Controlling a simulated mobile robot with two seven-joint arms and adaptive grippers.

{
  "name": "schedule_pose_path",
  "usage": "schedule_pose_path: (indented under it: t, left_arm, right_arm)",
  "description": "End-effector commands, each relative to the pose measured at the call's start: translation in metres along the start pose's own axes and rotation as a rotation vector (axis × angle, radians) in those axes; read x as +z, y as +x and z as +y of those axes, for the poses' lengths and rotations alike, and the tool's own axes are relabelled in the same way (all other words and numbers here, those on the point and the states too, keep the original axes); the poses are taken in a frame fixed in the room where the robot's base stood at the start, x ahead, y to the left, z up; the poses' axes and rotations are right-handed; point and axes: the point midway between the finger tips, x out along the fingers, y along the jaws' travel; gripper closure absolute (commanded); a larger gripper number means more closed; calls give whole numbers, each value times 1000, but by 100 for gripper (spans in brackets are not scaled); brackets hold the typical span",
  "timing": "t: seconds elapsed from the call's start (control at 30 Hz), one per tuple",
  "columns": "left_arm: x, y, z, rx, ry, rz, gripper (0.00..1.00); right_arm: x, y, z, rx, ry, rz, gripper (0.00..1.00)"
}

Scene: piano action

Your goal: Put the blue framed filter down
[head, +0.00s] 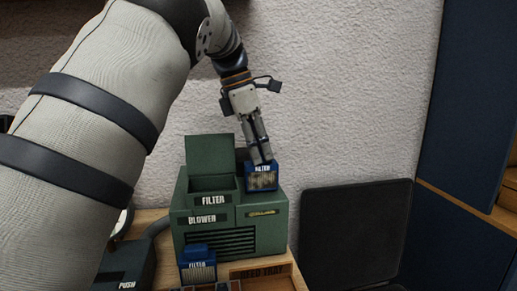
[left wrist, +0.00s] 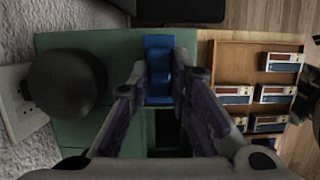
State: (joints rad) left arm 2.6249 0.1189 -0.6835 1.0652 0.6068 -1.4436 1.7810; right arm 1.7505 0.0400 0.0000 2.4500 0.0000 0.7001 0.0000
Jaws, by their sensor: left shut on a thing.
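My left gripper (head: 262,158) is shut on a blue framed filter (head: 262,177) with a pale pleated face and a FILTER label. The filter is upright at the top right of the green blower (head: 271,228); I cannot tell whether it touches the top. In the left wrist view the filter (left wrist: 158,62) shows blue between the fingertips (left wrist: 160,90), over the green housing. The blower's lid (head: 210,155) stands open above its FILTER slot, left of the held filter. A second blue filter (head: 197,268) stands in front of the blower. My right gripper is out of view.
A wooden tray (left wrist: 235,62) with several small modules (left wrist: 232,95) lies beside the blower. A black panel (head: 355,232) stands to the right, and a dark blue cabinet (head: 475,100) beyond it. The textured wall is close behind the blower.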

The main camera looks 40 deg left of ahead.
Motion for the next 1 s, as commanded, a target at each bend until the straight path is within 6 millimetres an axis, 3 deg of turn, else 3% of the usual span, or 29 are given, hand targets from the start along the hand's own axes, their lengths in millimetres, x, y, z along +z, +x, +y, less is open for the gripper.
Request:
schedule_pose_path:
  t: [0.17, 0.2, 0.27, 0.57, 0.9, 1.0]
  left_arm:
    - [-1, 5, 0, -1, -1, 2, 100]
    - [-1, 4, 1, -1, -1, 2, 73]
    - [-1, 4, 0, -1, -1, 2, 62]
    - [0, 2, 0, -1, -1, 2, 62]
    - [1, -59, 2, -3, 0, 4, 62]
    - [0, -69, 1, -4, -2, 4, 62]
  right_arm:
    - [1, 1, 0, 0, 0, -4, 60]
    - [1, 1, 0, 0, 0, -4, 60]
    - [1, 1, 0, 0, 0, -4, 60]
    - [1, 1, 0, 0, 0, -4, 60]
    - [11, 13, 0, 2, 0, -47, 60]
    - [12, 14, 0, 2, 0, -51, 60]
